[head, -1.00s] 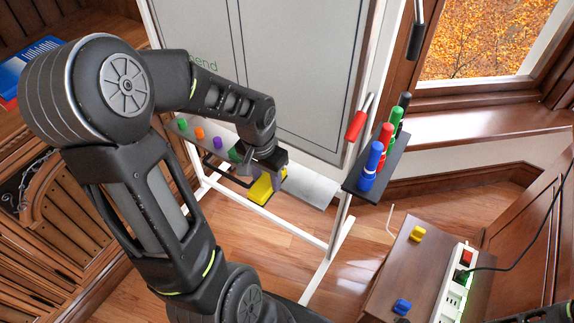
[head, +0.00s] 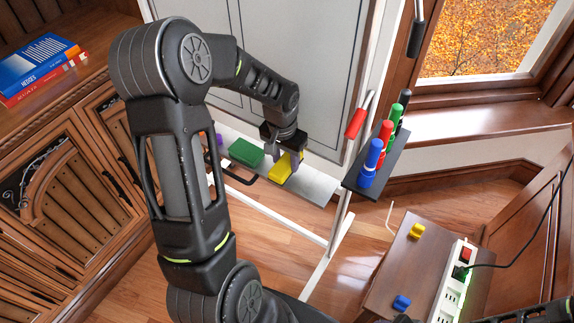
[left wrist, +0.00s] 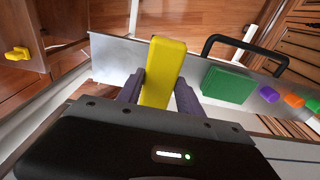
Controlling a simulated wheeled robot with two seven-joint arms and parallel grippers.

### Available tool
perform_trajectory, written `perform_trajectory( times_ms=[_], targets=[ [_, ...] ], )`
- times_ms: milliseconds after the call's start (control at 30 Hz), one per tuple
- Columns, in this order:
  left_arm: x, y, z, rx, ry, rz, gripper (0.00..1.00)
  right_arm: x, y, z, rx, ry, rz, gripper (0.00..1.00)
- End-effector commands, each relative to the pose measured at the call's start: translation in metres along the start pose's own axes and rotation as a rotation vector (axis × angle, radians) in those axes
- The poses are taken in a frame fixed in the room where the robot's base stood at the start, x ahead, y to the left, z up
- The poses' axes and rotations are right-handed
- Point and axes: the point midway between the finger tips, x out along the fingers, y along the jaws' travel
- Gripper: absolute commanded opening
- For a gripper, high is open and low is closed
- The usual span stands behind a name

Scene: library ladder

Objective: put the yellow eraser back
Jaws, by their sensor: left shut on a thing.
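The yellow eraser (head: 286,167) is between the fingers of my left gripper (head: 284,160), which is shut on it. In the left wrist view the yellow eraser (left wrist: 162,72) stands out past both fingertips, over the grey board tray (left wrist: 115,56). The tray (head: 318,186) runs along the bottom of the whiteboard in the head view. Whether the eraser touches the tray I cannot tell. A green eraser (head: 246,152) lies on the tray just left of the yellow one, and it also shows in the left wrist view (left wrist: 228,84). My right gripper is not seen.
Blue, red, green and black markers stand in a dark holder (head: 376,172) right of the board. A black handle (left wrist: 245,44) juts from the tray's front. A cabinet top (head: 392,262) holds a power strip (head: 456,285) and small yellow and blue pieces. The tray's right end is bare.

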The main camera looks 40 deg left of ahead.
Motion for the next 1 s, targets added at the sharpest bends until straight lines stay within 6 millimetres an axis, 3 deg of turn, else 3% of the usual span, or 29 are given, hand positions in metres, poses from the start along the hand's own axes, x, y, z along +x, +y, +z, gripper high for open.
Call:
perform_trajectory(
  times_ms=[200,633,667,900,1000],
  targets=[
    [0.031,0.001,0.004,0.0,-0.005,0.002,0.0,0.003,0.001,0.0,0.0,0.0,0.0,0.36],
    [0.04,0.0,-0.004,0.0,-0.001,0.0,0.0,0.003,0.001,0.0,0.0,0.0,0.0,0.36],
    [0.039,0.0,-0.004,0.0,-0.001,0.0,0.44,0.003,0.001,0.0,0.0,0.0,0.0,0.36],
    [0.039,0.0,-0.004,0.0,-0.001,0.0,0.64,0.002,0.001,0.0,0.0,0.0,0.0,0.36],
    [0.038,0.0,-0.004,0.0,-0.001,0.0,0.65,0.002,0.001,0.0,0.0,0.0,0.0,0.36]
  ],
)
